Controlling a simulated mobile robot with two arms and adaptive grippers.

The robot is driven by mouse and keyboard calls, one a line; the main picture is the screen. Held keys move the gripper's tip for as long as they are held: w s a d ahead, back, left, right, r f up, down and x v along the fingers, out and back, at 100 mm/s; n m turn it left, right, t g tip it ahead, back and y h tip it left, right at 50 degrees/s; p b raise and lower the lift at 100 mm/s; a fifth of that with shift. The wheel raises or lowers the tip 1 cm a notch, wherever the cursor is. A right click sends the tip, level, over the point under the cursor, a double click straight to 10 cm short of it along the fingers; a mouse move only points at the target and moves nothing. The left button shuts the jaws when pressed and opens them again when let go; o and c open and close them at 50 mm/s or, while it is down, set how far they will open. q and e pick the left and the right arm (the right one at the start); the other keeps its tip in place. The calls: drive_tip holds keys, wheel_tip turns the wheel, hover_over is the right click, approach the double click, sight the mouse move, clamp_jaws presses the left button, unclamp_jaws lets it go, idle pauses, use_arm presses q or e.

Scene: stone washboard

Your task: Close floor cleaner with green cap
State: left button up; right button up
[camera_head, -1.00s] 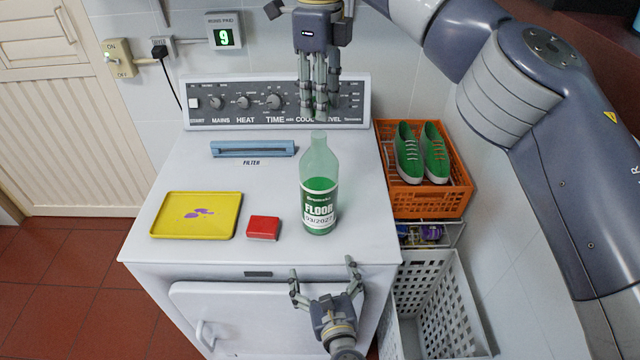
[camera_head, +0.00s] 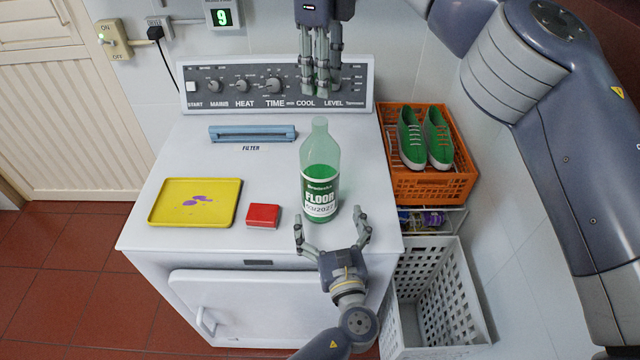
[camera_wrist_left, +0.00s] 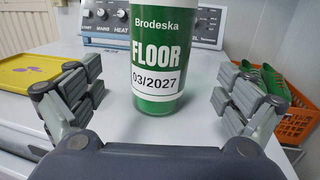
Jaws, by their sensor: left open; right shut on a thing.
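The floor cleaner bottle (camera_head: 320,185) stands upright on the washing machine top, clear green with a dark green label and no cap on its neck. My left gripper (camera_head: 331,217) is open at the bottle's near side. In the left wrist view the bottle (camera_wrist_left: 165,55) is centred between the spread fingers, apart from both. My right gripper (camera_head: 319,92) is above and behind the bottle, pointing down, with its fingers shut. A hint of green shows at its fingertips, apparently the green cap, mostly hidden by the fingers.
A red box (camera_head: 263,215) and a yellow tray (camera_head: 160,215) lie left of the bottle. Behind is the control panel (camera_head: 215,88). An orange crate (camera_head: 430,187) with green shoes (camera_head: 411,138) and a white basket (camera_head: 470,295) stand at the right.

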use_arm(q)
drive_tip(key=w, duration=0.3)
drive_tip(key=w+a, duration=0.1)
drive_tip(key=w, duration=0.5)
drive_tip(key=shift+a, duration=0.4)
drive_tip(key=c, duration=1.6)
use_arm(e)
hover_over(322, 121)
drive_tip(key=shift+f, duration=2.5)
